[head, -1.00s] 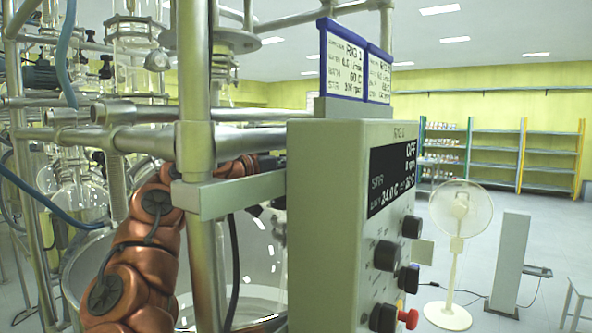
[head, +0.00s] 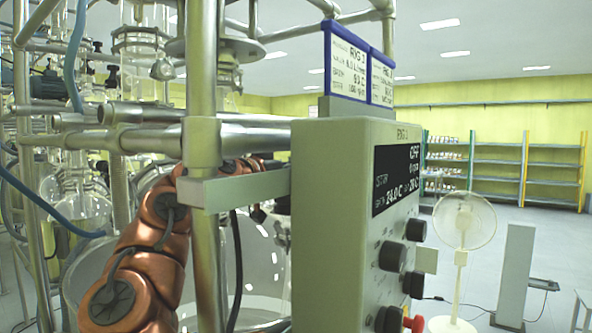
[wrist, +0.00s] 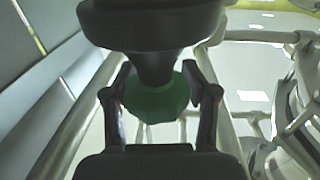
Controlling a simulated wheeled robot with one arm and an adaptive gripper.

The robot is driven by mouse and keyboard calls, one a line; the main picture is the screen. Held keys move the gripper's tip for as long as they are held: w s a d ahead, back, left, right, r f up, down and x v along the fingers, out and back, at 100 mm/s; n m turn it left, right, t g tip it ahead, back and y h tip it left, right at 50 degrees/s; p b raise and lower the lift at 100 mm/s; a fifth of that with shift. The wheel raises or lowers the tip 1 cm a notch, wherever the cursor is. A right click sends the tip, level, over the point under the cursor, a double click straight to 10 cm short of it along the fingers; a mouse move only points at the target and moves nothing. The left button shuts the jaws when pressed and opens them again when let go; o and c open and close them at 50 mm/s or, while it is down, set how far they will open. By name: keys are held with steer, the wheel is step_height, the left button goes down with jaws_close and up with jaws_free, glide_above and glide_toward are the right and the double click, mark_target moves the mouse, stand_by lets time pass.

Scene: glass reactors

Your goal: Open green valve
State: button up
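The green valve (wrist: 165,103) shows in the wrist view as a faceted green knob below a dark stem and a wide dark body at the top. My gripper (wrist: 158,82) has one finger on each side of the knob, with the knob between them. The fingers are apart, and the dark body partly covers their upper ends. I cannot tell whether they touch the knob. In the head view my copper-coloured arm reaches behind the steel post and control box; the gripper and green valve are hidden there.
A grey control box (head: 340,230) with a display and knobs stands close on the right. A vertical steel post (head: 205,260) and horizontal rails (head: 140,140) crowd the arm. Glass vessels (head: 75,200) and blue hoses stand left. A fan (head: 464,225) stands on open floor at right.

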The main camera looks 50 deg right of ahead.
steer(key=shift+o, duration=0.3)
steer(key=shift+s+d, duration=0.1)
steer(key=shift+d, duration=0.05)
steer(key=a, duration=1.2)
stand_by(0.4)
